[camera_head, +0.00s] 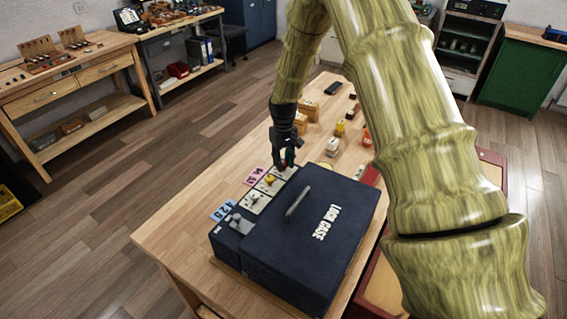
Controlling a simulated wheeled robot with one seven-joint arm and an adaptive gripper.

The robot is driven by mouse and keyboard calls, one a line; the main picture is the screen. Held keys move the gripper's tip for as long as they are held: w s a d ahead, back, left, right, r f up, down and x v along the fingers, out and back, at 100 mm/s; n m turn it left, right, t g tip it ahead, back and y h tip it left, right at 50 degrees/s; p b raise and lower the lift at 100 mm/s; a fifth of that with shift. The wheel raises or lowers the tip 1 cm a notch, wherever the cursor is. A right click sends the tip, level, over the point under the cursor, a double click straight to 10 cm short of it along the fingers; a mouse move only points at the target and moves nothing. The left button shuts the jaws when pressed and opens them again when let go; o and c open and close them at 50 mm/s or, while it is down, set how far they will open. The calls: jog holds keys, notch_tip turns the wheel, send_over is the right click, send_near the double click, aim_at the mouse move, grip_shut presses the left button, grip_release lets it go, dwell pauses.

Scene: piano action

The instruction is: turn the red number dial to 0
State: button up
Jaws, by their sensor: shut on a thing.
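A dark blue lock case (330,225) with white lettering stands on the wooden table. A row of pale plates with small knobs runs along its left side. My gripper (286,163) points down at the far end of this row. It is shut on the red number dial (282,168), of which only a small red part shows beside the fingers. The dial's numbers and its pointer are too small and too covered to read.
A blue tag (223,210) and a pink tag (256,177) lie beside the plates. A grey handle (298,201) rises from the case lid. Small blocks, including a yellow one (340,128), stand behind on the table. The table's near left corner is clear.

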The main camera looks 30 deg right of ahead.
aim_at(284, 163)
jog(key=shift+w+d+m+b, duration=0.1)
jog(key=shift+m+b, duration=0.25)
jog(key=shift+m, duration=1.05)
jog(key=shift+r, duration=0.1)
jog(key=o, duration=1.1)
jog(key=shift+c, duration=0.2)
notch_tip(284, 163, up, 12)
